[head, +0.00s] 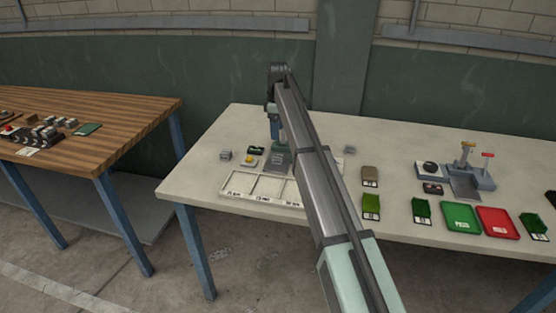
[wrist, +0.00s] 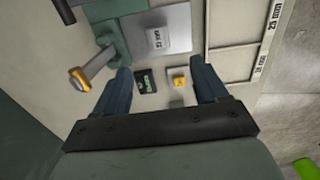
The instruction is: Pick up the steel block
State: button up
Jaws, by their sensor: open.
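A small grey block, which looks like the steel block, sits at the left of the white table in the head view (head: 225,155). It also shows in the wrist view (wrist: 177,103), partly cut off by my gripper's body. My gripper (wrist: 163,80) is open and empty, its two blue fingers spread above the table. Between the fingers lie a dark green-and-black item (wrist: 146,87) and a small yellow-topped device (wrist: 179,78). A labelled grey block (wrist: 155,39) rests on a metal plate beyond the fingers. I cannot tell the fingers' height above the table.
A green stand with an orange-tipped lever (wrist: 79,79) is close to the left finger. A white divided tray (head: 236,183) lies at the table's front. Green (head: 461,218) and red (head: 498,222) trays sit at right. A wooden bench (head: 130,112) stands at left.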

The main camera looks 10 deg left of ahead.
aim_at(278, 156)
notch_tip(278, 156, down, 12)
jog(key=shift+w+d+r, duration=0.1)
jog(key=shift+w+r, duration=0.05)
dwell(0.5)
jog(key=shift+c, duration=0.2)
grip_shut()
dwell(0.4)
